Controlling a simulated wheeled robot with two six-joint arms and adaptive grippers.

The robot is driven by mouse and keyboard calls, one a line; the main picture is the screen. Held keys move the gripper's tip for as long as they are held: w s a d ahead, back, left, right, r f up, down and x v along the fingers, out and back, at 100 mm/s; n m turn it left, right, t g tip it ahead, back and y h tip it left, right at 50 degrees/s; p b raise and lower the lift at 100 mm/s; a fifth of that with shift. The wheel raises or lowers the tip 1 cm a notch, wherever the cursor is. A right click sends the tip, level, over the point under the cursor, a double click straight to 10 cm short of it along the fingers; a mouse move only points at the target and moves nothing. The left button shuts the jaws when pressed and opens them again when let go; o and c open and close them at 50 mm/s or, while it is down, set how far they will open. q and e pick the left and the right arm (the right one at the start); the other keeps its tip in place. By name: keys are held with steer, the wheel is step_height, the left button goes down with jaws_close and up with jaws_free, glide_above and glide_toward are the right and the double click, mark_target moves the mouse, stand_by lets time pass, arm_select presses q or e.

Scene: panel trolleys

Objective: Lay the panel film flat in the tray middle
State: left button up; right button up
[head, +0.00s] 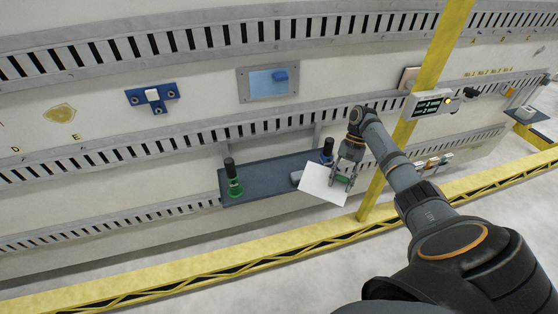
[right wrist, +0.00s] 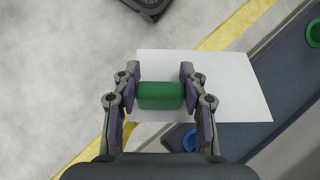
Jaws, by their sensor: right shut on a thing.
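The panel film (head: 320,188) is a white sheet. My right gripper (head: 343,178) is shut on the green block (right wrist: 160,95) at the film's edge. In the right wrist view the film (right wrist: 235,80) spreads beyond the block, partly across the dark tray (right wrist: 285,80) and partly across the yellow rail and floor. In the head view the tray (head: 262,178) is a dark blue shelf on the wall, and the film overlaps its right front part, tilted. I cannot tell whether the film touches it. My left gripper is not in view.
A black-handled tool in a green ring (head: 234,187) stands at the tray's left end, and a blue-ringed one (head: 326,152) near its right end. A yellow post (head: 408,135) rises right of the tray. A yellow rail (head: 220,273) runs along the floor.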

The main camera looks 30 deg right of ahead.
mark_target(324, 188)
steer(key=shift+w+a+f+m+y, duration=0.5)
steer(key=shift+w+f+y, duration=0.2)
steer(key=shift+w, duration=0.1)
steer(key=shift+w+a+f+g+y, duration=0.2)
steer(key=shift+w+g+y, duration=0.1)
steer(key=shift+w+y, duration=0.1)
steer(key=shift+w+a+m+y, duration=0.15)
steer(key=shift+a+m+y, duration=0.2)
steer(key=shift+a, duration=0.3)
steer(key=shift+w+a+m+y, duration=0.1)
steer(key=shift+a+m+y, duration=0.15)
steer(key=shift+a+y, duration=0.3)
